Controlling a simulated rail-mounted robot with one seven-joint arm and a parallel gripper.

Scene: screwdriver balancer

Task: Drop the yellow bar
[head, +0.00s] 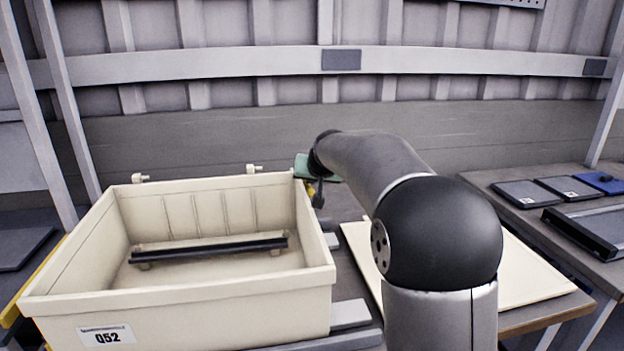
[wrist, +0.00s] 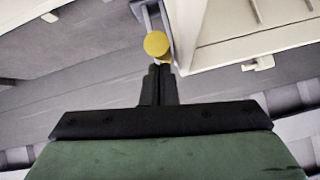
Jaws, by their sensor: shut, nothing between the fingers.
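A yellow round end (wrist: 157,44), probably of the yellow bar, shows in the wrist view just past my fingertips. In the head view a small yellow patch (head: 309,189) shows at the tub's back right corner, mostly hidden by the tub and my gripper (head: 318,195). In the wrist view my gripper (wrist: 160,69) is shut and empty, its tips very close to the yellow end; I cannot tell whether they touch. The cream tub (head: 200,288), labelled Q52, stands at left in the head view.
A black bar (head: 210,248) lies across supports inside the tub. A yellow edge (head: 38,272) runs along the tub's left side. A cream board (head: 525,268) lies behind my arm. A side table with flat dark trays (head: 525,194) stands at right.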

